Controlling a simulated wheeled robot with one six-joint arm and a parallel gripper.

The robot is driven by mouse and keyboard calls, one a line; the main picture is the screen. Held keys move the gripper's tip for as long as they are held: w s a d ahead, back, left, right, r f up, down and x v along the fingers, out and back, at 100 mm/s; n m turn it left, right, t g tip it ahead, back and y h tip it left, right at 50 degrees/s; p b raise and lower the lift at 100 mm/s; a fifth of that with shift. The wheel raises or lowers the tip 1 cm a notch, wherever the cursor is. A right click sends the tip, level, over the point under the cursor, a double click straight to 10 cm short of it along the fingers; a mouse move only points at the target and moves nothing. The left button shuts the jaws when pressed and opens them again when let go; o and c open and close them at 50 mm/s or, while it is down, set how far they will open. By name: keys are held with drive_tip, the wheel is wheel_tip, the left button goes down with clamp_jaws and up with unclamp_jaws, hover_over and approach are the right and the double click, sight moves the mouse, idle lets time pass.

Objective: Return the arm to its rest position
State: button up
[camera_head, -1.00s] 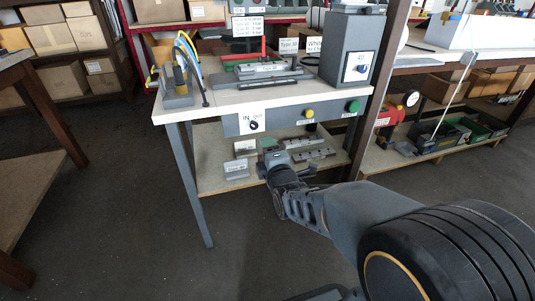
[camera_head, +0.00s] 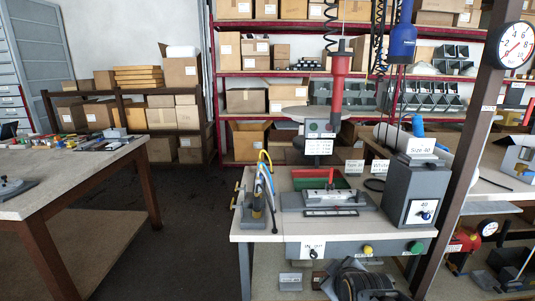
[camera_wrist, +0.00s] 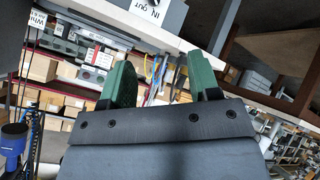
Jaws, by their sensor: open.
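My gripper (camera_wrist: 157,85) shows in the wrist view with two green fingers spread apart and nothing between them. Behind them that view shows a tilted scene with the bench's white IN panel (camera_wrist: 146,12) at the top.
A second table (camera_head: 60,182) with tools stands at the left. Dark floor (camera_head: 190,230) lies open between the tables. A brown post (camera_head: 470,130) rises right of the bench. A red-and-black tool (camera_head: 338,80) hangs above it. Shelves with boxes (camera_head: 247,101) fill the back.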

drive_tip(key=s+r+m+g+p, duration=0.5)
drive_tip(key=s+r+m+p, duration=0.2)
drive_tip(key=r+p, duration=0.5)
drive_tip(key=s+r, duration=0.1)
drive_tip(key=s, duration=0.1)
drive_tip(key=shift+s+r+g, duration=0.3)
drive_tip(key=shift+s+r, duration=0.05)
drive_tip(key=shift+s+a+r+m+g, duration=0.1)
drive_tip(key=shift+s+r+m+g, duration=0.25)
drive_tip(key=shift+s, duration=0.2)
